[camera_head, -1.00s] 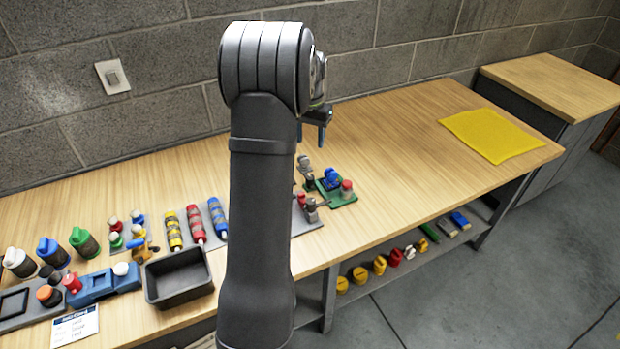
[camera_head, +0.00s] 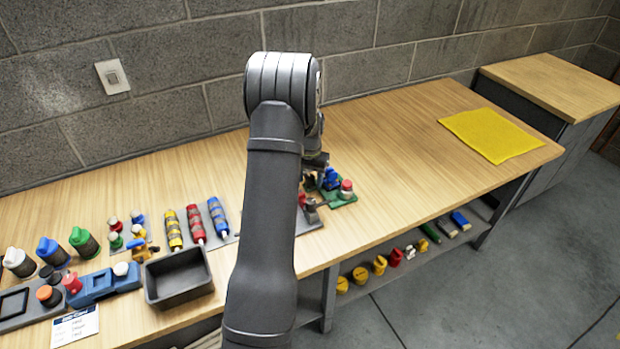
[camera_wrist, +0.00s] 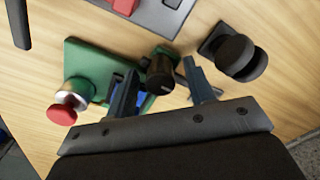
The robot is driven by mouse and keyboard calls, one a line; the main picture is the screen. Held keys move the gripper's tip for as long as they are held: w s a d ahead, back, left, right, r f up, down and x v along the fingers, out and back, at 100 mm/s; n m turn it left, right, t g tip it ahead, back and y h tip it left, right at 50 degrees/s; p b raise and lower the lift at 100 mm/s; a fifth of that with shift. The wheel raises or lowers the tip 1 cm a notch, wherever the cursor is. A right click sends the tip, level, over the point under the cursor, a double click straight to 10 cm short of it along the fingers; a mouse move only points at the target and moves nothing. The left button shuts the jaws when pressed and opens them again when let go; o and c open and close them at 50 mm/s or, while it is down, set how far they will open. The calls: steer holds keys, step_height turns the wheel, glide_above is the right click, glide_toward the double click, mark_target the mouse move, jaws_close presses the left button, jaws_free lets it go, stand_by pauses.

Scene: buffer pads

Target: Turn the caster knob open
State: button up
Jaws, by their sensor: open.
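My gripper (camera_wrist: 160,70) is open, with its two fingers apart on either side of a black cylindrical knob (camera_wrist: 160,76) in the wrist view. I cannot tell whether they touch it. The knob is at the edge of a green plate (camera_wrist: 88,55), with a blue part (camera_wrist: 145,103) partly hidden behind the left finger. A red-topped knob (camera_wrist: 62,114) stands at the plate's left. A black wheel-like piece (camera_wrist: 235,55) lies right of the fingers. Which piece is the caster knob is not clear. In the head view, the green plate (camera_head: 345,199) is partly covered by my arm.
A grey plate (camera_wrist: 165,14) with red parts lies beyond the green one. In the head view, a dark bin (camera_head: 178,277), colored cylinders (camera_head: 195,224) and bottles (camera_head: 84,242) stand to the left. A yellow cloth (camera_head: 490,134) lies right; the table between is clear.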

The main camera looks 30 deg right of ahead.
steer(key=c, duration=1)
stand_by(0.7)
steer(key=o, duration=1)
step_height(320, 180, up, 18)
steer(key=shift+f, duration=0.25)
